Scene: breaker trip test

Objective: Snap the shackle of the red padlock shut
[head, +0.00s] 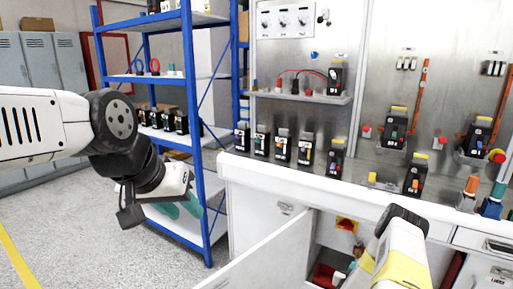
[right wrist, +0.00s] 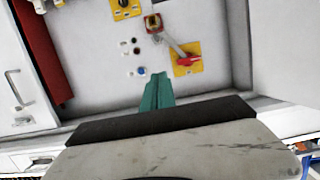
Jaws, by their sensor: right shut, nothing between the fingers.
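In the right wrist view, a small red block (right wrist: 153,22), which seems to be the red padlock, sits by a grey bar (right wrist: 179,46). The bar runs to a red switch on a yellow plate (right wrist: 187,60). I cannot tell how the shackle stands. My right gripper (right wrist: 158,88) is shut and empty, its green fingertips a little short of the panel and apart from the block. My left gripper (head: 181,208) hangs open and empty before the blue shelf, far from the padlock.
The white cabinet door (head: 265,262) stands open below the bench (head: 290,177). Another yellow plate with a black knob (right wrist: 125,6) is near the block. Several breakers line the bench; a blue shelf (head: 193,110) stands left.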

